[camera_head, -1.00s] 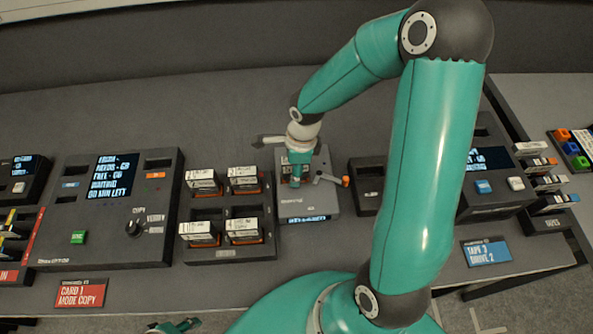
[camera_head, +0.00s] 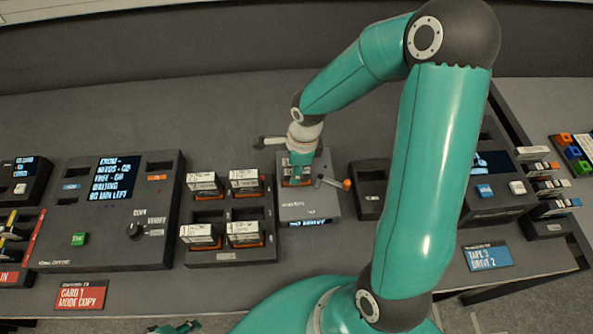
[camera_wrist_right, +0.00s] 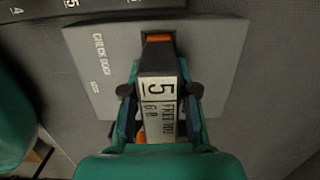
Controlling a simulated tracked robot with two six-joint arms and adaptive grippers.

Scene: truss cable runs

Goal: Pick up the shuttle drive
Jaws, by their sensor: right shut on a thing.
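My right gripper (camera_wrist_right: 160,92) is shut on a dark drive (camera_wrist_right: 157,70) with a white label marked 5, which I take to be the shuttle drive. One finger is on each side of it. Just beyond its dark end shows an orange slot or edge (camera_wrist_right: 158,38) on a flat grey box (camera_wrist_right: 95,75). I cannot tell whether the drive is still seated there. In the head view my right gripper (camera_head: 302,168) is over the same box (camera_head: 310,208). A small teal part at the bottom edge may be my left gripper (camera_head: 176,327); its fingers are unclear.
A dark dock (camera_head: 212,215) with several white-labelled drives stands left of the box. A lever with an orange knob (camera_head: 346,184) is at the box's right side. A console with a screen (camera_head: 120,245) is further left.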

